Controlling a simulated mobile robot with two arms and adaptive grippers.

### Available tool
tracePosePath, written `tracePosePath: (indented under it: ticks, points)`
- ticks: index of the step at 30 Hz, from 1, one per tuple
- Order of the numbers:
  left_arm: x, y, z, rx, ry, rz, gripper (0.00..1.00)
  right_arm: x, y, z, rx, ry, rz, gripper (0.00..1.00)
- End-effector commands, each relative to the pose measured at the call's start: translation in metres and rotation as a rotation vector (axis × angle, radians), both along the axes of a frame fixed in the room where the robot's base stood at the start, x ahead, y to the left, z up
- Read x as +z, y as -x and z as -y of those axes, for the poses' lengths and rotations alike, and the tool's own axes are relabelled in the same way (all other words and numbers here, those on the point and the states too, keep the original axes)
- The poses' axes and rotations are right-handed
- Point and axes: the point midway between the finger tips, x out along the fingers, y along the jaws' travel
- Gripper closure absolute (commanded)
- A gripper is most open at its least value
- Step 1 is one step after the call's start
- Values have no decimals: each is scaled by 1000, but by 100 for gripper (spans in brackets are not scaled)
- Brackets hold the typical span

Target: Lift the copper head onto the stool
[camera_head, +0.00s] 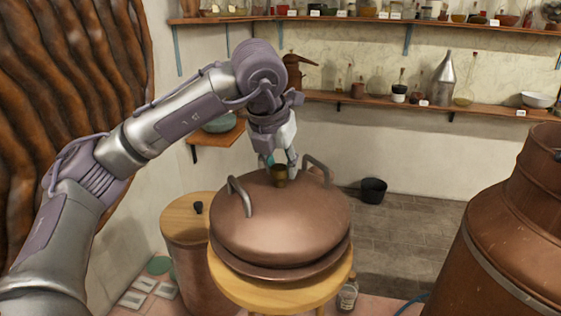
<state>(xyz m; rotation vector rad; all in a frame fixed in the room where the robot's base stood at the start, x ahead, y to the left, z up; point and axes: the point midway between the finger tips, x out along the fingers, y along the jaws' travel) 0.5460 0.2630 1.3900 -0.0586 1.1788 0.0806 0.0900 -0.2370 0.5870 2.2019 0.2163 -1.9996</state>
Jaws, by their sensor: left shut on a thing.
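The copper head (285,225) is a wide, shiny dome with a flared lower rim, two loop handles and a small brass neck (279,173) on top. It is upright over the round wooden stool (285,294) in the middle of the camera_head view. Its rim covers most of the stool's top, and I cannot tell whether it rests fully on it. My left gripper (281,161) comes down from above and is shut on the copper head at its top, by the brass neck. The fingertips are partly hidden. My right gripper is not in view.
A copper vessel with a wooden lid (185,220) stands close left of the stool. A big copper pot (515,225) fills the right side. A dark bucket (373,190) stands on the floor behind. Wall shelves (430,110) hold bottles and bowls. A glass jar (347,296) stands by the stool.

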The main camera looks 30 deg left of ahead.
Motion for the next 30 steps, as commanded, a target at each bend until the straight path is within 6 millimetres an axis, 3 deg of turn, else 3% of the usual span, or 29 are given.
tracePosePath:
  ticks: [30]
  points:
    - [4,0,1,0,2,7,100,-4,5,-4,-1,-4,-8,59]
